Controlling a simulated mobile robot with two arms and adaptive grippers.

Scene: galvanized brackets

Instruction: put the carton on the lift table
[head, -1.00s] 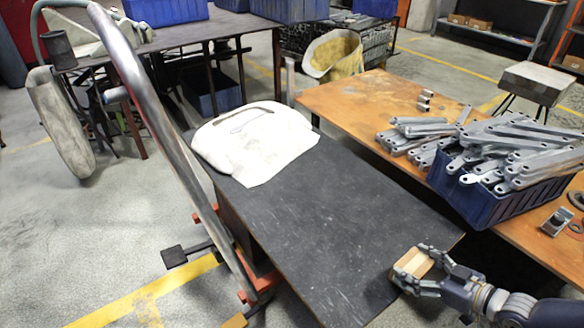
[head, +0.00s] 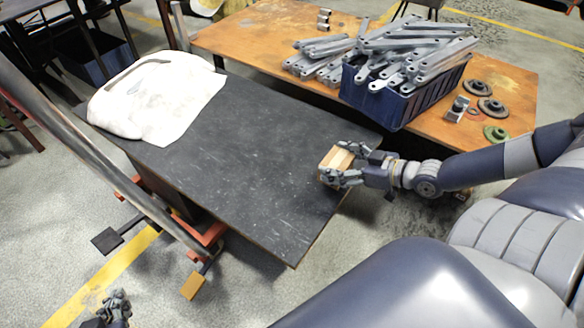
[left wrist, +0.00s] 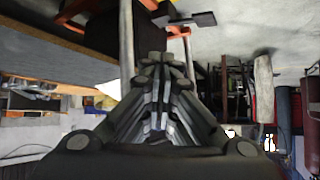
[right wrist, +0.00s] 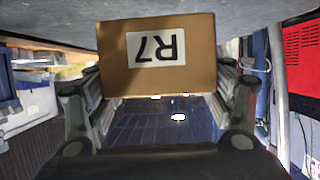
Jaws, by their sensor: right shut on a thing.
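The carton (head: 335,163) is a small brown box at the right edge of the dark lift table top (head: 240,150). My right gripper (head: 350,165) is shut on it, its fingers on either side. In the right wrist view the carton (right wrist: 120,60) carries a white label reading R7, upside down, and its upper picture edge borders the grey table surface. I cannot tell whether it rests on the surface or is just above it. My left gripper (head: 117,303) is at the bottom left, away from the table, over the floor. In the left wrist view its fingers (left wrist: 160,90) are together and empty.
A crumpled white sack (head: 155,95) lies on the far left part of the lift table. Behind stands an orange-brown workbench (head: 250,40) with a blue bin (head: 400,100) heaped with galvanized brackets (head: 390,50). The middle and front of the table top are bare.

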